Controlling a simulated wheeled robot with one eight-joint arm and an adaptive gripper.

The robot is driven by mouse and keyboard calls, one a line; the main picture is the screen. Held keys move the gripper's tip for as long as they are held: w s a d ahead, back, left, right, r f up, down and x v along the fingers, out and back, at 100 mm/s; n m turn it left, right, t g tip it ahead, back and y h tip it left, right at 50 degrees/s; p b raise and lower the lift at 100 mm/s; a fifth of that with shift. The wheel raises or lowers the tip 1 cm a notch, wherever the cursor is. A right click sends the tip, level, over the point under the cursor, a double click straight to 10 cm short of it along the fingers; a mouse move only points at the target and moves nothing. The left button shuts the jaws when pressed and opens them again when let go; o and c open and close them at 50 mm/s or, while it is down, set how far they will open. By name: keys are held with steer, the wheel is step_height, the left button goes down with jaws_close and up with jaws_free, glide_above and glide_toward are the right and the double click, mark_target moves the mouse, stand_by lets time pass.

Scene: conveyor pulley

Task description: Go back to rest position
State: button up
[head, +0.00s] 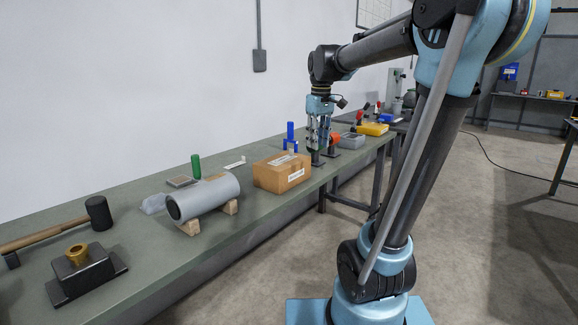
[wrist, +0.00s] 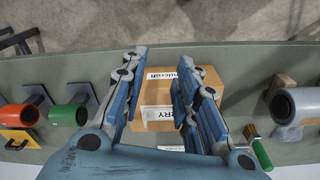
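My gripper (head: 318,147) hangs above the bench with its fingers pointing down, just beyond the cardboard box in the head view. In the wrist view my gripper (wrist: 159,64) has its two blue-grey fingers spread apart, with nothing seen held between them. The cardboard box (head: 282,174) sits on the green bench top. In the wrist view the labelled box (wrist: 155,92) shows between and beyond the fingers, partly hidden by them. My arm is bent and reaches over the bench.
The long bench (head: 120,240) runs along the wall. On it are a grey roller (head: 203,198) on wooden blocks, a mallet (head: 98,213), a dark block with a brass bushing (head: 77,254), a blue tool (head: 290,138) and a yellow box (head: 372,129). The floor at right is open.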

steer(key=s+d+f+m, duration=0.3)
steer(key=s+d+f, duration=0.1)
steer(key=s+f, duration=0.7)
steer(key=s+d+f+m+t, duration=0.1)
steer(key=s+d+f+m, duration=0.2)
steer(key=s+f, duration=0.9)
steer(key=shift+s+d+f+m, duration=0.15)
steer(key=shift+s+d+m, duration=0.25)
steer(key=shift+d, duration=0.65)
steer(key=shift+w, duration=0.1)
